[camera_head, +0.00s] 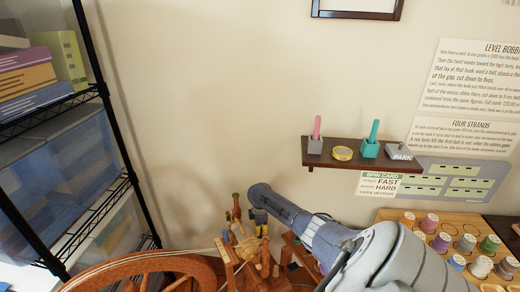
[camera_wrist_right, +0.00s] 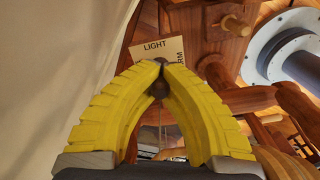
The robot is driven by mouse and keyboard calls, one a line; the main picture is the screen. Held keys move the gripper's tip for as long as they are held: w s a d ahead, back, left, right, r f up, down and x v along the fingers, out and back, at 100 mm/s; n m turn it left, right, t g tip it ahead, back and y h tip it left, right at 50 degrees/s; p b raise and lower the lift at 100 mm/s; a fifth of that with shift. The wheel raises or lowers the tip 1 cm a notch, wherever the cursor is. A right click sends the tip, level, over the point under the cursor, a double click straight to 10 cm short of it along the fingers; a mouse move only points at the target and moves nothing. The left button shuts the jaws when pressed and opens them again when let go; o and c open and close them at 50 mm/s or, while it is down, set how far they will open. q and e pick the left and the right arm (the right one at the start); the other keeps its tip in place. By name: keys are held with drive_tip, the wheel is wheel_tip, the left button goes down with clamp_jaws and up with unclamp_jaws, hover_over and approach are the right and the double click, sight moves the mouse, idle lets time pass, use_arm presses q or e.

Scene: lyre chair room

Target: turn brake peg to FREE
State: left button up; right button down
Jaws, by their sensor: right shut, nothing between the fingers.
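The wooden spinning wheel (camera_head: 140,264) stands at the lower middle of the head view, with turned posts and pegs around its upper end (camera_head: 236,215). My right gripper (camera_head: 259,219) is there, beside these parts, its fingers small and partly hidden. In the wrist view its yellow fingers (camera_wrist_right: 161,68) meet at the tips, shut with nothing held. A pale card (camera_wrist_right: 155,48) reading "LIGHT", with other letters partly covered, lies behind the tips. A light wooden peg (camera_wrist_right: 234,25) sticks out of the reddish wood to their right. I cannot tell which peg is the brake peg; no FREE mark is readable.
A rack (camera_head: 475,225) of thread spools stands at right. A black wire shelf (camera_head: 112,120) with boxes stands at left. The wall between is clear.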

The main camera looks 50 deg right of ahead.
drive_tip(key=shift+w+r, duration=0.15)
drive_tip(key=c, duration=1.3)
unclamp_jaws()
wheel_tip(320, 180, up, 12)
drive_tip(key=shift+f, duration=0.1)
